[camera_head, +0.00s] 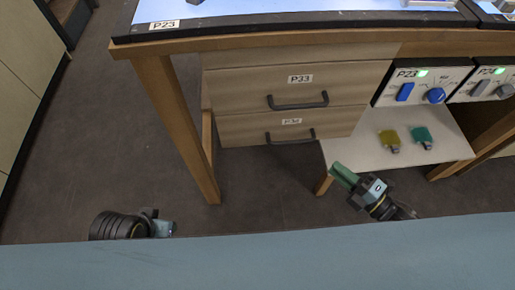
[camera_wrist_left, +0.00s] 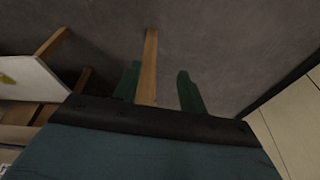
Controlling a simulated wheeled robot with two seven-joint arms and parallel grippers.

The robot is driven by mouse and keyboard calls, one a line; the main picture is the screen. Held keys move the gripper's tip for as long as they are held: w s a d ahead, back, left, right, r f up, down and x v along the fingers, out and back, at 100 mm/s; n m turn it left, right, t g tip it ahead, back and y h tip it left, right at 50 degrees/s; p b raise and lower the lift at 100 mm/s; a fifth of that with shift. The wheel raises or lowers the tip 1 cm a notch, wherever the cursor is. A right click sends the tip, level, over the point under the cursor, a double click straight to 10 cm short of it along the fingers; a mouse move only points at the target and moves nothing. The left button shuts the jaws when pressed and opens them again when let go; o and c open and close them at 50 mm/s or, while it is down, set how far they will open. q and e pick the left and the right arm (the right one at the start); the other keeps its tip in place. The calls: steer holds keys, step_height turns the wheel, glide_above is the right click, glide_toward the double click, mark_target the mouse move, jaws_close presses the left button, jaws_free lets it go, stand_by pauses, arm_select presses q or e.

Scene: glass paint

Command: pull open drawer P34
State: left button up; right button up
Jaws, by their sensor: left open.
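Drawer P34 (camera_head: 245,130) is the lower of two wood-fronted drawers under the table. Its small label is hard to read. It has a dark bar handle (camera_head: 290,138) and looks closed. My left gripper (camera_wrist_left: 159,68) is open and empty; its two green fingers stand apart in the left wrist view. In the head view only part of my left wrist shows at lower left, well away from the handle. My right gripper (camera_head: 345,175) is at lower right of the drawer, apart from it; its green fingers are seen at an angle, and their gap is unclear.
Drawer P33 (camera_head: 235,85) is just above. A wooden table leg (camera_head: 175,125) stands left of the drawers; a leg (camera_wrist_left: 150,60) shows behind my left fingers. A white shelf (camera_head: 440,148) at right holds yellow and teal tools. Floor before the drawers is clear.

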steer(key=a+r+n+y+b, duration=0.1)
steer(key=n+y, duration=0.1)
steer(key=n, duration=0.1)
steer(key=y+b, duration=0.1)
glide_toward(295, 141)
steer(key=x, duration=0.2)
steer(key=shift+g, duration=0.4)
steer(key=b+x, duration=0.1)
steer(key=x, duration=0.7)
steer(key=shift+w+f, duration=0.1)
steer(key=shift+w, duration=0.05)
arm_select(q)
steer(key=w+d+r+t+h, duration=0.1)
steer(key=w+d+r+t, duration=0.1)
steer(key=w+r+t, duration=0.2)
step_height(295, 141, up, 3)
steer(key=shift+w+d+f, duration=0.15)
steer(key=shift+w+d, duration=0.15)
steer(key=shift+w, duration=0.1)
arm_select(e)
steer(key=shift+d, duration=0.1)
jaws_close()
